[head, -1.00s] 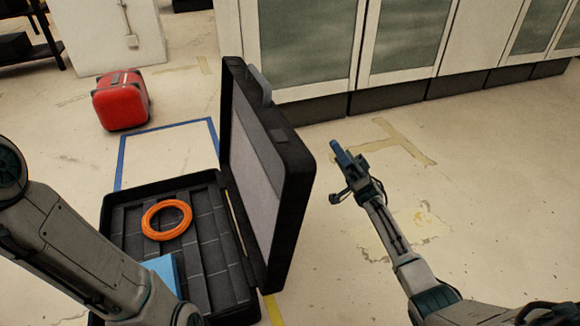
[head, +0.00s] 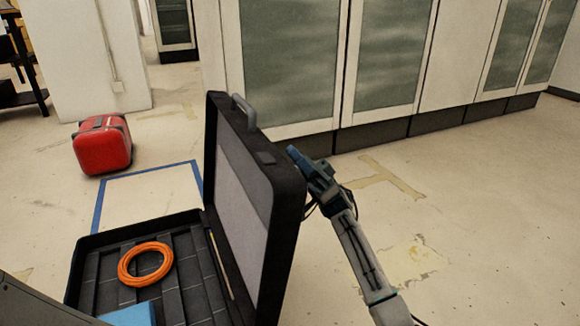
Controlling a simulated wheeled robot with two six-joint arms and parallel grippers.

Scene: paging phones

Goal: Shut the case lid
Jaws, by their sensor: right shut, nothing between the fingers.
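The black case (head: 85,245) lies open on the floor at the lower left. Its lid (head: 240,190) stands up along the case's right side, with a grey inner panel and a handle (head: 243,108) on its upper edge. In the case lie an orange cable coil (head: 146,263) and a blue item (head: 130,314), cut by the lower edge. My right gripper (head: 296,156) is shut and empty, on the lid's outer side near its upper corner. I cannot tell whether it touches the lid. My left gripper is out of view.
A red box (head: 102,145) stands on the floor at the left. A blue tape outline (head: 150,172) lies behind the case. Pale cabinets (head: 290,65) line the back. The floor right of my right arm is clear.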

